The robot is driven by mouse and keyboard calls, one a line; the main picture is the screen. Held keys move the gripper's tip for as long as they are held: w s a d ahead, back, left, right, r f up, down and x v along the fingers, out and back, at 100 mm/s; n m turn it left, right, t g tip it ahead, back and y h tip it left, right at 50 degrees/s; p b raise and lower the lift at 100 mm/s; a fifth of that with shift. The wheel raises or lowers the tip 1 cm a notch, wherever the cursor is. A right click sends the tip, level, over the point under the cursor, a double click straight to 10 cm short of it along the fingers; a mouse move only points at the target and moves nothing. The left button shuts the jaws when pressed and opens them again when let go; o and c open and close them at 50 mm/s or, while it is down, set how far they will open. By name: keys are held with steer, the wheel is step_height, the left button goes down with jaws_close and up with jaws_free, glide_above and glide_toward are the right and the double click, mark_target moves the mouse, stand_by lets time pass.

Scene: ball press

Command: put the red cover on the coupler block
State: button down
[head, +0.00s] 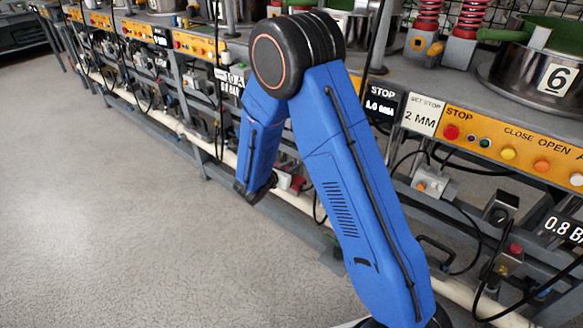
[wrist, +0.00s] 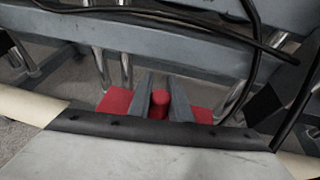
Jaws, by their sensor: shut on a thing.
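The red cover (wrist: 203,114) shows in the wrist view as a flat red piece on both sides of my fingers, with a round red knob between them. My gripper (wrist: 160,82) is shut on that knob, with one grey finger on each side. The cover's near edge is hidden behind a dark bar and a pale panel. In the head view my blue arm reaches down beside the bench, and its gripper is hidden. A small red patch shows near the arm's end, but I cannot tell what it is. I cannot make out the coupler block in either view.
A long bench with orange control panels (head: 510,140) runs across the head view. Hoses, pipes and small boxes (head: 434,184) crowd its underside. Grey rails (wrist: 190,55) and black cables cross the wrist view close to my gripper. The floor (head: 110,220) at left is clear.

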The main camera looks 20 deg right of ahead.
steer(key=shift+f, duration=0.55)
steer(key=c, duration=1.6)
jaws_free()
steer(key=shift+c, duration=0.2)
steer(key=r+v, duration=0.1)
steer(key=v, duration=1.1)
steer(key=shift+a+r, duration=0.1)
